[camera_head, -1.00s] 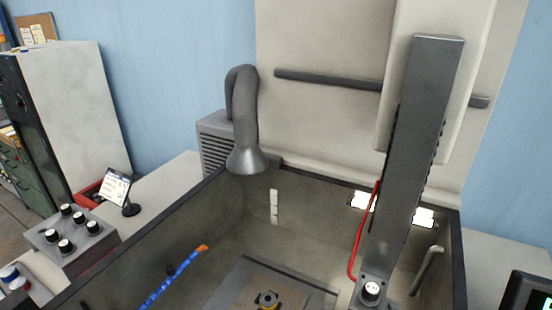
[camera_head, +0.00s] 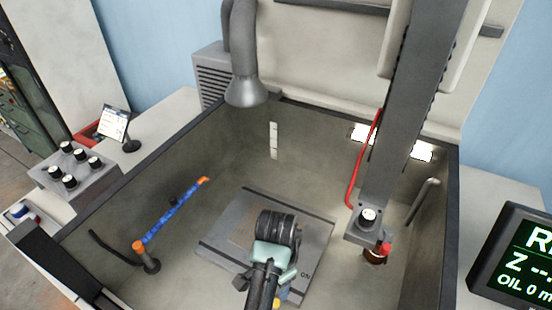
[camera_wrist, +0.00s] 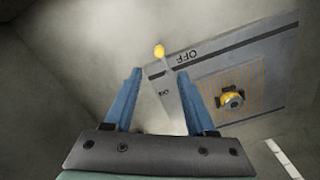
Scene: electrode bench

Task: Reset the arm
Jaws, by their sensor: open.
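My gripper (camera_wrist: 160,72) shows in the wrist view with its two blue fingers apart and nothing between them. It is over the tank, facing the grey plate (camera_wrist: 188,60) with ON and OFF marks. A yellow knob (camera_wrist: 159,50) stands by the marks, beyond the fingertips. A round grey and yellow piece (camera_wrist: 232,98) sits on the plate's orange-lined patch, right of the fingers. In the head view my dark arm with teal parts comes in from the bottom and covers the plate's middle. The fingers cannot be made out there.
Dark-rimmed walls (camera_head: 130,185) surround the tank. A blue hose with orange ends (camera_head: 172,212) stands at its left. A grey column (camera_head: 405,130) with a red tube (camera_head: 362,165) hangs at the right. A grey nozzle (camera_head: 246,90) overhangs the back. A display (camera_head: 520,262) stands at right.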

